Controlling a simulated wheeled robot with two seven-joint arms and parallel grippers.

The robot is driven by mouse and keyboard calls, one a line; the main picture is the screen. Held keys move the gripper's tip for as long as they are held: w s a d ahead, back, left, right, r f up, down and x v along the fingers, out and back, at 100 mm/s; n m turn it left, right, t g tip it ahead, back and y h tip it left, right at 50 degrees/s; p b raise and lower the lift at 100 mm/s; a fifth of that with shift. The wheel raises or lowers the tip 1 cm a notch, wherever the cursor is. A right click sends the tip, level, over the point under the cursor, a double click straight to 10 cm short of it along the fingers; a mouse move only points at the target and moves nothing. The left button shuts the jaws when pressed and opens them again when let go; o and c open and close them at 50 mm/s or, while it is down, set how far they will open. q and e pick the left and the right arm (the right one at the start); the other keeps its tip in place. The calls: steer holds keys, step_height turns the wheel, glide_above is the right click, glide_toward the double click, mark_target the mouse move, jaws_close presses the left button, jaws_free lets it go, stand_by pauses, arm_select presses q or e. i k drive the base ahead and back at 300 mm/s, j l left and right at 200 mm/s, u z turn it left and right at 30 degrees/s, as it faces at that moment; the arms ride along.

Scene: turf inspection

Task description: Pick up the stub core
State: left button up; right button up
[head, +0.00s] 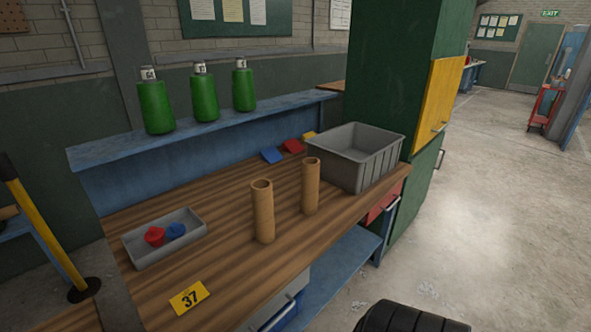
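Two upright brown cardboard tubes with open tops stand on the wooden bench. The nearer tube (263,212) is left of the farther tube (310,187), and a gap of bare wood lies between them. They look alike, and I cannot tell which of them, if either, is the stub core. Neither of my grippers shows in the head view.
A grey tray (166,252) holding a red and a blue piece lies left of the tubes. A yellow 37 card (189,297) lies in front. A grey bin (352,160) stands behind right. Green bottles (156,107) stand on the blue shelf (285,105).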

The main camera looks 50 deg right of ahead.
mark_target(264, 213)
steer(key=z, duration=1.45)
